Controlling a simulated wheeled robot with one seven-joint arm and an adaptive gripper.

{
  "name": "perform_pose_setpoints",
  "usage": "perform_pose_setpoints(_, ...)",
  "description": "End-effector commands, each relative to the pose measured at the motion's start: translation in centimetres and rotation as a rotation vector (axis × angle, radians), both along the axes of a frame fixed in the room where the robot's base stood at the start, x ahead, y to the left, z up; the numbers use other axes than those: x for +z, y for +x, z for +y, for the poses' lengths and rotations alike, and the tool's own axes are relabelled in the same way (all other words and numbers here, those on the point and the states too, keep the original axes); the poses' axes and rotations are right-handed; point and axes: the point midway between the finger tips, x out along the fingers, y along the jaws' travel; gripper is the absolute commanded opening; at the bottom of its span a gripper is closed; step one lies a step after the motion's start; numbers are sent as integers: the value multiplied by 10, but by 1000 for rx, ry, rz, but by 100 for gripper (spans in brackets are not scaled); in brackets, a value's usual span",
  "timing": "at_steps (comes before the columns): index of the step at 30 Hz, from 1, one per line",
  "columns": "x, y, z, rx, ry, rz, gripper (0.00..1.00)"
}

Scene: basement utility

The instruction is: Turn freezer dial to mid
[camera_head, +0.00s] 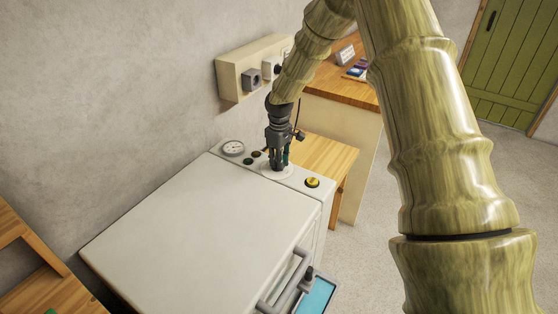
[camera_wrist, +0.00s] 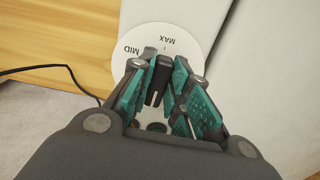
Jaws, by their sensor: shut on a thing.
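The white freezer (camera_head: 200,230) fills the lower middle of the head view. Its dial plate (camera_head: 267,173) is a white disc on the back control strip, partly covered by my gripper (camera_head: 279,163). In the wrist view the plate (camera_wrist: 188,32) shows the words MID, at its left, and MAX, at its top. The rest of its scale is hidden. The dark dial knob (camera_wrist: 157,84) with a white line on it is between the teal finger pads of my gripper (camera_wrist: 165,66). My gripper is shut on the knob, pointing down. I cannot tell exactly which mark the knob points to.
On the strip are a round gauge (camera_head: 233,147), small indicator lights (camera_head: 250,160) and a yellow button (camera_head: 312,182). A beige wall box (camera_head: 240,75) with dark sockets hangs close behind my arm. A wooden table (camera_head: 325,157) stands beyond the strip. A grey handle (camera_head: 288,283) is in front.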

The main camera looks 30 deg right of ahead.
Motion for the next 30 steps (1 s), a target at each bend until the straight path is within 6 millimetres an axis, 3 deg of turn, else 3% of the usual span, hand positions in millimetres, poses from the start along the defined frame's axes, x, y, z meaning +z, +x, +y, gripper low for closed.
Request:
perform_pose_setpoints(8, 2, 0, 1, -162, -3, -1, 0)
perform_pose_setpoints(30, 2, 1, 6, -860, -3, -4, 0)
